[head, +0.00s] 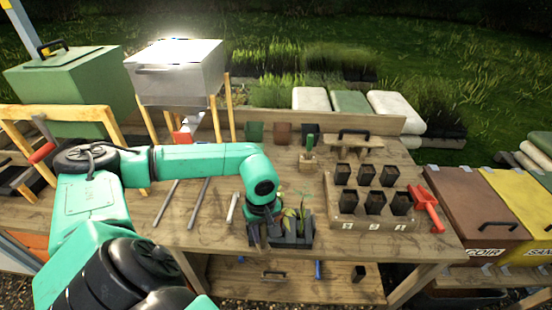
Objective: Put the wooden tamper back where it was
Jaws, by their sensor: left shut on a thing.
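My left gripper (262,222) points down at the left end of a dark tray with seedlings (297,241) near the bench's front edge. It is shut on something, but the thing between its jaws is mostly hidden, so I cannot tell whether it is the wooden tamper. A flat wooden board with a black handle (355,143) is at the back of the bench, behind the pot rack; I cannot tell whether it is the tamper. A small wooden block with a green top (308,158) stands to its left. My right gripper is out of view.
A wooden rack (345,220) holds several black pots. A red scoop (428,207) lies at its right. Metal rods (199,203) lie to the left. Three small pots (283,133) line the back. A brown bin (476,210) and a yellow bin (517,212) stand right of the bench.

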